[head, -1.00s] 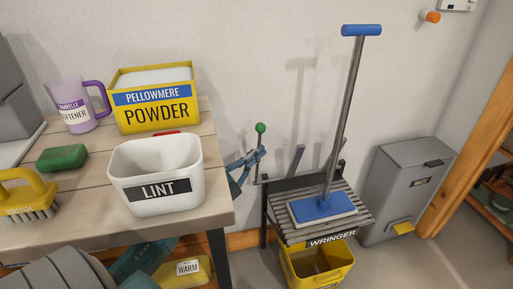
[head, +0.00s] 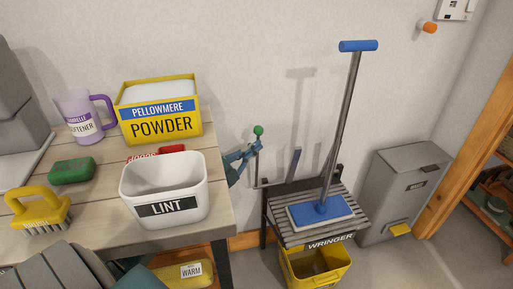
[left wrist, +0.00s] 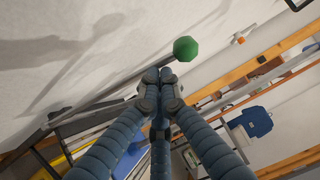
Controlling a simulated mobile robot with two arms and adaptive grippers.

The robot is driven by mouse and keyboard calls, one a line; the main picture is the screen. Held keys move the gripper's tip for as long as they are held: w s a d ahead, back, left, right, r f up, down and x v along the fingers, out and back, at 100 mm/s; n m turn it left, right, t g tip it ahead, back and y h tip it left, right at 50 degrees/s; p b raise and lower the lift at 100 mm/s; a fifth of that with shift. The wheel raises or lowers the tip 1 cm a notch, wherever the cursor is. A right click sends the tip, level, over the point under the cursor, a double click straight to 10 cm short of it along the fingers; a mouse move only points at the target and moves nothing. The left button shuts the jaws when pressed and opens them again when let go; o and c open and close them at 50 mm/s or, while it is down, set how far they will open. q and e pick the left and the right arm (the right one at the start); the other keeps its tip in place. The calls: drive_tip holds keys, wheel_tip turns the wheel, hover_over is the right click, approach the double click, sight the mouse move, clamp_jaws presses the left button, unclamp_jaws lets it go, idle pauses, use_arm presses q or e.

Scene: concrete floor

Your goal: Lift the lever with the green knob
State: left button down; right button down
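The green knob (head: 258,130) tops a thin upright lever (head: 257,169) at the left side of the wringer stand (head: 282,205). In the left wrist view the green knob (left wrist: 186,48) is just beyond and to the right of my fingertips. My left gripper (head: 257,149) reaches in from the left, below the knob. In the left wrist view its blue-grey fingers (left wrist: 159,76) are drawn together at the lever's stem, which they partly hide. My right gripper is in neither view.
A mop with a blue handle (head: 358,46) stands on the slatted stand, above a yellow wringer bucket (head: 315,265). A grey pedal bin (head: 405,190) is at the right. The bench at the left holds a white lint bin (head: 165,208) and a powder box (head: 160,126).

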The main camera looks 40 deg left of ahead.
use_arm(q)
drive_tip(key=shift+w+a+r+b, duration=0.15)
drive_tip(key=shift+w+a+r, duration=0.05)
drive_tip(key=shift+w+a, duration=0.3)
drive_tip(key=shift+w+a+r+b, duration=0.15)
drive_tip(key=shift+w+a, duration=0.2)
drive_tip(key=shift+a, duration=0.15)
